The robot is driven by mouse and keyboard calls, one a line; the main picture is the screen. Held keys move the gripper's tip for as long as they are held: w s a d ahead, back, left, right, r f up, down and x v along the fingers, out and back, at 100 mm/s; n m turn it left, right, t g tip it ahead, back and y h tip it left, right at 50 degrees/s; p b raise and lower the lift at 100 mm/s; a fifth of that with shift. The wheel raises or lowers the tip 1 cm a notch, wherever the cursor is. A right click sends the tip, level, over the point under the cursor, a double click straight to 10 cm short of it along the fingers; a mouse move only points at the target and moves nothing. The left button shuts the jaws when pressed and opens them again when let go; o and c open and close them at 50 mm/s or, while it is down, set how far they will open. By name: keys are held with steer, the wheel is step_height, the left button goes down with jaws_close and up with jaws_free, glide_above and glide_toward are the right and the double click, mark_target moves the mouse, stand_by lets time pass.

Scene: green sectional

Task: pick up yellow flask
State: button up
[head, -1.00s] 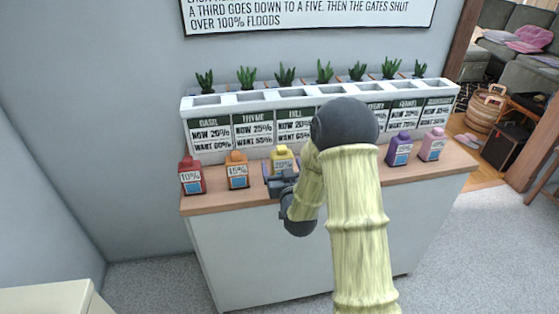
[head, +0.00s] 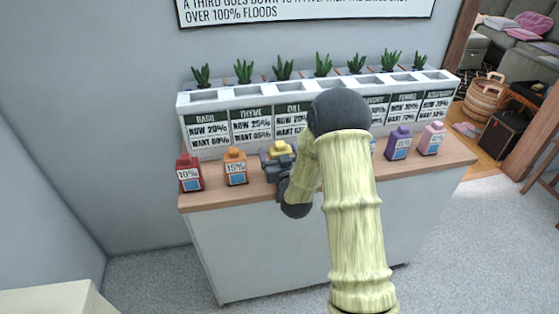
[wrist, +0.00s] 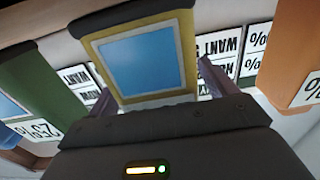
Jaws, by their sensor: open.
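The yellow flask (head: 281,147) stands on the wooden counter, third from the left in the row, partly hidden behind my gripper in the head view. In the wrist view the yellow flask (wrist: 145,57) fills the middle, with its blue label facing the camera. My gripper (head: 279,160) is at the flask. In the wrist view its two fingers (wrist: 158,85) are open, one on each side of the flask. Whether either finger touches it I cannot tell.
A red flask (head: 189,174) and an orange flask (head: 236,167) stand left of it. A green flask (wrist: 42,85) is close by in the wrist view. Purple (head: 398,144) and pink (head: 432,139) flasks stand at right. A white planter (head: 190,115) with price cards runs behind.

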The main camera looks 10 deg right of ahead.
steer(key=c, duration=1.2)
steer(key=shift+r, duration=0.1)
step_height(320, 180, up, 10)
steer(key=shift+f+p, duration=0.1)
steer(key=shift+p, duration=0.2)
